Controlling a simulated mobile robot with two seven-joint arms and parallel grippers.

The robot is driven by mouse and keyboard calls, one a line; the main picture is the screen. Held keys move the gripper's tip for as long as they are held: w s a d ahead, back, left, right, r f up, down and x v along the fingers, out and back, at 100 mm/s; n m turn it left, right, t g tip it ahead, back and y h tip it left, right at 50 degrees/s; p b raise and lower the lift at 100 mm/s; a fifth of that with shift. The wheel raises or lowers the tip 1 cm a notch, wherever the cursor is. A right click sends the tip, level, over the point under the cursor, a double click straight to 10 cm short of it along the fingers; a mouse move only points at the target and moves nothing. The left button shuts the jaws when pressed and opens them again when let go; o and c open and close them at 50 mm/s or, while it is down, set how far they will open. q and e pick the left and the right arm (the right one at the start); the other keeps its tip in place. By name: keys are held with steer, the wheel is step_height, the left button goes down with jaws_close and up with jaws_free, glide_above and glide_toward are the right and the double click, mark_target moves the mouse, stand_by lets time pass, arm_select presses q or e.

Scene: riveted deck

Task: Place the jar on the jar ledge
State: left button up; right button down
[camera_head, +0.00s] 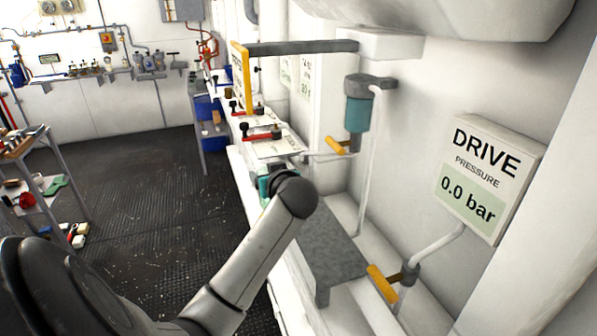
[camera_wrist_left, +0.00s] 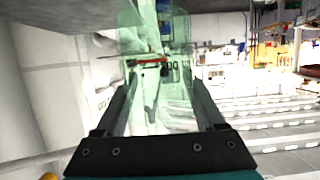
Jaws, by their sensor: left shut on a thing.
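In the left wrist view a clear green-tinted jar (camera_wrist_left: 152,32) stands out between the two fingers of my left gripper (camera_wrist_left: 160,92), which is shut on it. In the head view my left arm reaches in from the lower left, and its dark wrist and teal gripper body (camera_head: 263,187) are beside the white bench. The fingers and the jar are hidden there. A grey speckled ledge (camera_head: 332,250) lies on the bench to the right of the wrist. I cannot tell whether it is the jar ledge. My right gripper is not in view.
A teal cylinder (camera_head: 357,114) hangs from a grey bracket above the bench. Yellow-handled valves (camera_head: 382,283) and pipes stand along the wall, near the pressure sign (camera_head: 489,178). Red clamps (camera_head: 262,134) lie farther back. The dark deck floor (camera_head: 150,200) is open at left.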

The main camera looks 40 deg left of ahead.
arm_select(q)
steer(key=w+d, duration=0.1)
steer(key=w, duration=0.1)
steer(key=w+d, duration=0.1)
steer(key=w, duration=0.1)
steer(key=w+d, duration=0.1)
steer(key=w, duration=0.1)
steer(key=shift+w+d, duration=0.15)
steer(key=shift+w, duration=0.05)
steer(key=shift+s+f+p, duration=0.1)
steer(key=shift+f+p, duration=0.15)
steer(key=shift+p, duration=0.05)
steer(key=shift+f, duration=0.1)
steer(key=shift+f, duration=0.15)
steer(key=o, duration=1.6)
steer(key=shift+c, duration=0.2)
steer(key=shift+r, duration=0.25)
steer(key=v, duration=1.2)
